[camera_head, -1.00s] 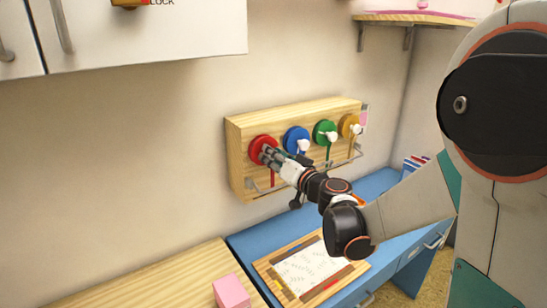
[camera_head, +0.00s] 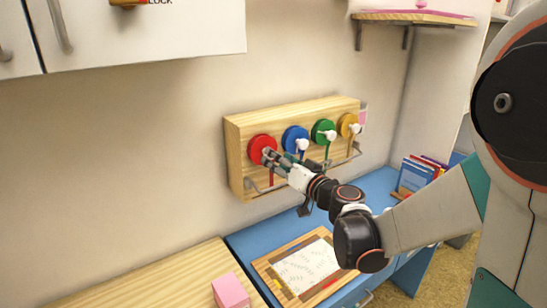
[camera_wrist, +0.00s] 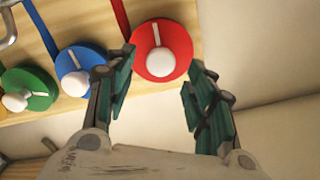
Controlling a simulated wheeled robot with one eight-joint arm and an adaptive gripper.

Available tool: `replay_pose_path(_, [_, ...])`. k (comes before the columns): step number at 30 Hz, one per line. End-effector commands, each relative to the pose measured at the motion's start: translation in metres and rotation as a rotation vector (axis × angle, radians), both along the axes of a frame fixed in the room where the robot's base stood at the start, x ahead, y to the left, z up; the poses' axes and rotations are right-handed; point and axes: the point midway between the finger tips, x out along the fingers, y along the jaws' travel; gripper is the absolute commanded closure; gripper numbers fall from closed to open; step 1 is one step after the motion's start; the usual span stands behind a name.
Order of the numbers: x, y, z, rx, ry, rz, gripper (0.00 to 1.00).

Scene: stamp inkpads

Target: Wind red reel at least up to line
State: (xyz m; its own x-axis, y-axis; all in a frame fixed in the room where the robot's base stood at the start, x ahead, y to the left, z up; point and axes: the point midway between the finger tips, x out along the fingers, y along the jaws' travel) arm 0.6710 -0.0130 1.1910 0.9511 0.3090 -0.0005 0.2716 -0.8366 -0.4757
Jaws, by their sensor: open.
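The red reel (camera_head: 261,146) is the leftmost of the round reels on a wooden wall box in the head view. In the wrist view the red reel (camera_wrist: 165,47) lies ahead, between the fingertips. It has a white round knob (camera_wrist: 160,62) and a white mark line, and a red ribbon runs from it. My gripper (camera_head: 270,158) is open and empty in front of the red reel. In the wrist view my gripper (camera_wrist: 160,80) has its fingers either side of the knob, apart from it. I cannot tell the exact depth gap. The line on the box is not clearly visible.
Blue (camera_head: 295,139), green (camera_head: 324,132) and yellow (camera_head: 348,125) reels with white knobs sit to the right on the wooden box (camera_head: 236,160). A metal rail runs below them. A blue desk (camera_head: 240,243) holds a framed board (camera_head: 262,266). A pink block (camera_head: 230,291) sits at front.

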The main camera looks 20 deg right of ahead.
Motion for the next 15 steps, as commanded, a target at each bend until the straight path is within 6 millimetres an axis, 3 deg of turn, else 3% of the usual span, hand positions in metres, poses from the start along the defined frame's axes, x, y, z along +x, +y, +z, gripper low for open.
replay_pose_path(9, [-0.06, -0.02, 0.0, 0.0, 0.0, -0.002, 0.5])
replay_pose_path(15, [-0.077, -0.025, 0.0, 0.0, 0.0, -0.001, 0.5])
